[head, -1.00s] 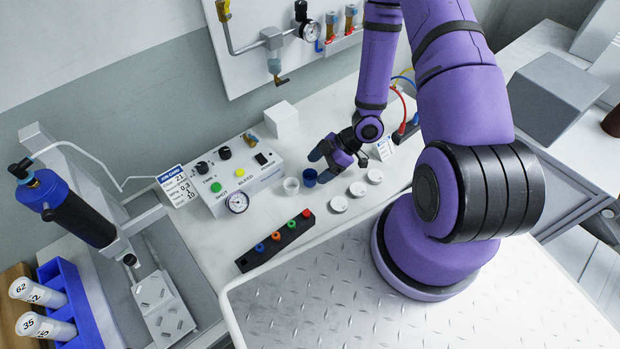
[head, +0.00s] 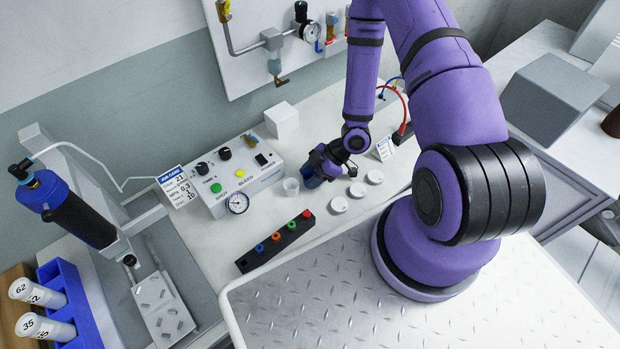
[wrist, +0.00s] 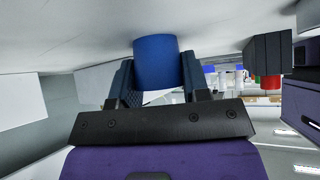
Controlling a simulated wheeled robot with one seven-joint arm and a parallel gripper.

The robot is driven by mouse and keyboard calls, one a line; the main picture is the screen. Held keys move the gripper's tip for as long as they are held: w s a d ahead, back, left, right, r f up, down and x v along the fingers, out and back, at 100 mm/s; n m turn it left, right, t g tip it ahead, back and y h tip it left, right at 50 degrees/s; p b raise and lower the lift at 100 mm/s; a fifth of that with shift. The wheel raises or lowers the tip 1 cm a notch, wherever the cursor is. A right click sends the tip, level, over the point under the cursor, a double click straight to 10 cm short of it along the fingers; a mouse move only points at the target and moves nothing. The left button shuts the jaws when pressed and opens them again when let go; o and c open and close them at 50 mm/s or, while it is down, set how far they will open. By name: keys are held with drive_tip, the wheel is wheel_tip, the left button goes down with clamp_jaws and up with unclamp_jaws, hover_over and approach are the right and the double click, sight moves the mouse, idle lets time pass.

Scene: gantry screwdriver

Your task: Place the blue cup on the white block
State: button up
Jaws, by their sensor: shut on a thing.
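The blue cup (wrist: 157,62) is between the two fingers of my gripper (wrist: 158,88) in the wrist view, and the gripper is shut on it. I cannot tell whether the cup still touches the bench. The white block (head: 282,121) stands farther back on the bench, behind the control box and up and to the left of my gripper. Its top is bare.
Several white round lids (head: 357,190) lie to the right. The control box (head: 233,177) with buttons and a gauge is at left, and a black rack (head: 275,243) of coloured caps lies in front.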

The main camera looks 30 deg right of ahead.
drive_tip(key=shift+r, duration=0.1)
wheel_tip(320, 180, up, 10)
idle(0.7)
drive_tip(key=w+d+r+m+t+h, duration=0.2)
drive_tip(key=w+m+t+h, duration=0.1)
drive_tip(key=w+m, duration=0.5)
drive_tip(key=w+d+r+m+t+h, duration=0.2)
drive_tip(key=w+m+t+h, duration=0.2)
drive_tip(key=w+m, duration=0.3)
drive_tip(key=shift+w+m+h, duration=0.4)
drive_tip(key=shift+w+h, duration=0.5)
drive_tip(key=shift+w, duration=0.1)
